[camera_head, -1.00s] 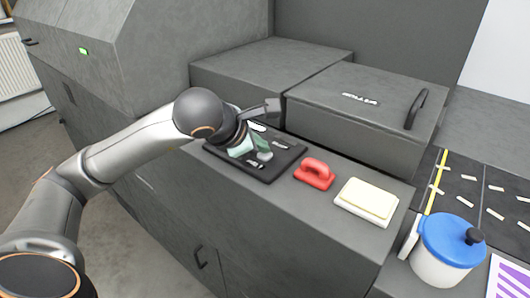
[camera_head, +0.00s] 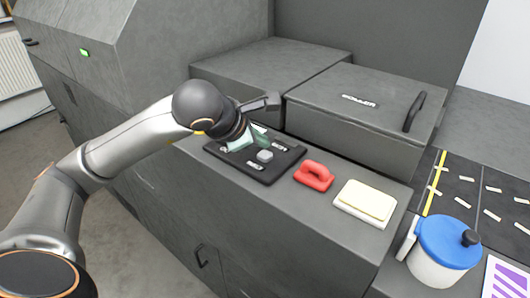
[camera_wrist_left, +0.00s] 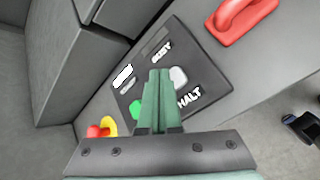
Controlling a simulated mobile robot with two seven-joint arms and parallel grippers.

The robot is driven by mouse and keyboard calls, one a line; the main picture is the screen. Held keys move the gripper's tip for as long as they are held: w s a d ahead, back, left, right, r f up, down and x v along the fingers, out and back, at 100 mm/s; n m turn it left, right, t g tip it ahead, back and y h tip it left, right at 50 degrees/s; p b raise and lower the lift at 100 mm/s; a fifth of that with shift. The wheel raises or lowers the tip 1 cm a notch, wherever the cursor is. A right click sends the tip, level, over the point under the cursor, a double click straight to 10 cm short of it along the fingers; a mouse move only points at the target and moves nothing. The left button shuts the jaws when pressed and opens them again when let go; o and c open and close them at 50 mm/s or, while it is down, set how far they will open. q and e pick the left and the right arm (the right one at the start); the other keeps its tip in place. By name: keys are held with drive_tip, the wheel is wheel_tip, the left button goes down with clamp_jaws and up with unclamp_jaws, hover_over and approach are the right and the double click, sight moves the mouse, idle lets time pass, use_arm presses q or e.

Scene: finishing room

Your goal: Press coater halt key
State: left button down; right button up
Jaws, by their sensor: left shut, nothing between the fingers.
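The dark control panel (camera_head: 283,166) lies on the grey machine top. It also shows in the left wrist view (camera_wrist_left: 208,74), with a grey key (camera_wrist_left: 178,77) next to the HALT label (camera_wrist_left: 189,95), a green key (camera_wrist_left: 136,108) and a BUSY label (camera_wrist_left: 161,53). The grey key (camera_head: 265,156) is clear of the fingers in the head view. My left gripper (camera_head: 259,139) is over the panel, shut and empty. Its greenish fingertips (camera_wrist_left: 159,76) appear just left of the grey key in the wrist view and hide part of the panel. Contact cannot be told. My right gripper is not in view.
A red handle (camera_head: 314,175) and a cream pad (camera_head: 368,201) sit right of the panel. A lidded grey box (camera_head: 360,113) stands behind. A white pot with a blue lid (camera_head: 447,243) is at right. A red and yellow knob (camera_wrist_left: 103,128) shows in the wrist view.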

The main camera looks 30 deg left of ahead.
sight(261, 157)
use_arm(q)
drive_tip(key=shift+r+p, duration=1.6)
drive_tip(key=shift+r, duration=0.85)
